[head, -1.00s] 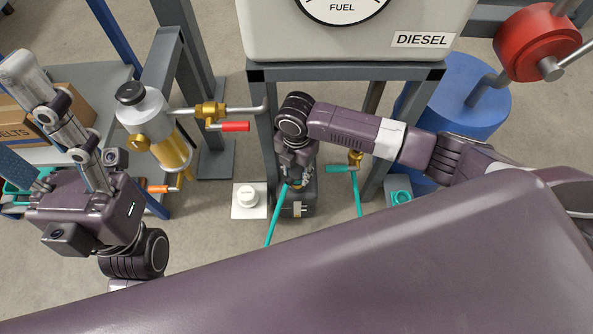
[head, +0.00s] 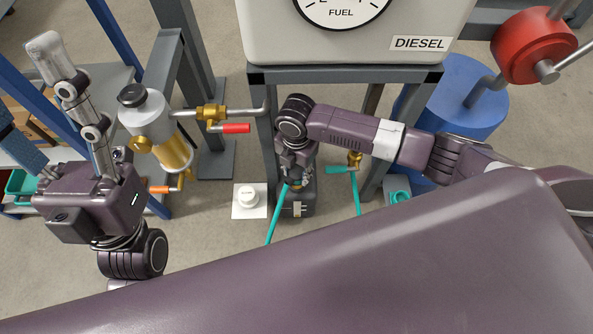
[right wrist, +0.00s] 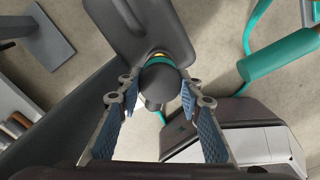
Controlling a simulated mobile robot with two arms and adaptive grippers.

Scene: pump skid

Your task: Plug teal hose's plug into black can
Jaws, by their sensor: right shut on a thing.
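The black can (head: 299,210) stands on the floor under the gauge stand, with a pale plug-marked label. My right gripper (head: 296,181) is over its top, shut on the teal hose's plug. In the right wrist view, the plug (right wrist: 157,80), a dark rounded body by a teal and yellow ring, sits between the blue-padded fingers. A dark surface lies just beyond; I cannot tell if the plug is seated. The teal hose (head: 274,222) runs down from the gripper. My left gripper (head: 28,92) is at the far left, its fingers apart and partly out of view.
The gauge stand (head: 345,74) rises behind the can. A second teal hose (head: 357,196) hangs from a brass valve to the right. A white round fitting (head: 248,198) on a plate is left of the can. A blue drum (head: 467,100) and filter bowl (head: 152,120) stand farther out.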

